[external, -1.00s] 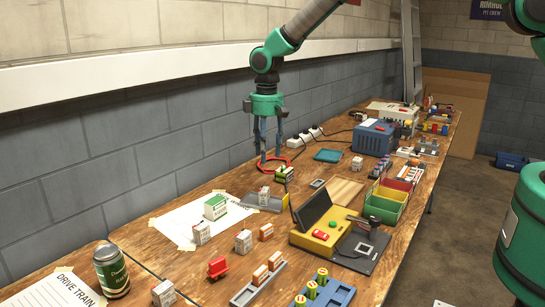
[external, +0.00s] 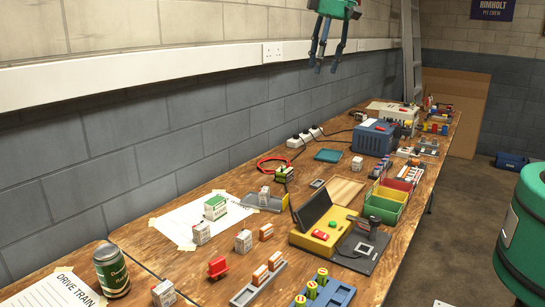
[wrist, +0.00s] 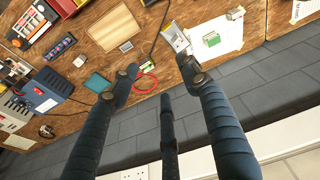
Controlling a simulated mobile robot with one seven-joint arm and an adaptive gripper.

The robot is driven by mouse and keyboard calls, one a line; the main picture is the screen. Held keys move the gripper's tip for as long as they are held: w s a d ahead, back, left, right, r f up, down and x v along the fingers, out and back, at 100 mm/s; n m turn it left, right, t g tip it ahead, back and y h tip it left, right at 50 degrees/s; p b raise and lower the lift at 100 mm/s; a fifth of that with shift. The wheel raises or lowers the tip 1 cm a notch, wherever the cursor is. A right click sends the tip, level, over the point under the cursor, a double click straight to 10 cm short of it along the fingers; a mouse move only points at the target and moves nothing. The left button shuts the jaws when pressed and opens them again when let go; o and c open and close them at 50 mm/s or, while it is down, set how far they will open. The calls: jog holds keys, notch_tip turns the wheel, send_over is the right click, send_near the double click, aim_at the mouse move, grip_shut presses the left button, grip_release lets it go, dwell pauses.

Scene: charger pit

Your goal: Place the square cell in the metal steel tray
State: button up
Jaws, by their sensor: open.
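The metal tray (external: 279,203) is a shallow grey tray on the wooden bench, left of the yellow tester. A small white and grey square cell (external: 264,195) with a reddish top stands upright in it. In the wrist view the tray (wrist: 170,29) is at the top centre with the cell (wrist: 180,43) inside. My gripper (external: 328,65) is high above the bench, right of the tray, with its fingers spread and empty. Its open fingers also show in the wrist view (wrist: 160,78), apart from the tray and cell.
Near the tray are a green and white box (external: 215,207), several small cells such as this one (external: 243,242), a red cable loop (external: 272,164) and the yellow tester (external: 318,242). A blue unit (external: 375,137) stands farther back. The wall bounds the bench's left side.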

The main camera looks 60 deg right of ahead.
jog(key=s+d+r+m+t, duration=0.1)
jog(key=s+r, duration=0.4)
jog(key=s, duration=0.5)
jog(key=s+d+r+t, duration=0.1)
jog(key=s+d+r, duration=0.1)
jog(key=s+r, duration=0.55)
jog(key=s+d+f+m+t, duration=0.1)
jog(key=s+f, duration=0.1)
jog(key=s, duration=1.8)
jog(key=shift+d+f+m, duration=0.15)
jog(key=shift+d+m, duration=0.05)
jog(key=shift+m, duration=0.2)
jog(key=shift+f, duration=0.1)
jog(key=shift+f+b, duration=0.55)
jog(key=shift+b, duration=0.1)
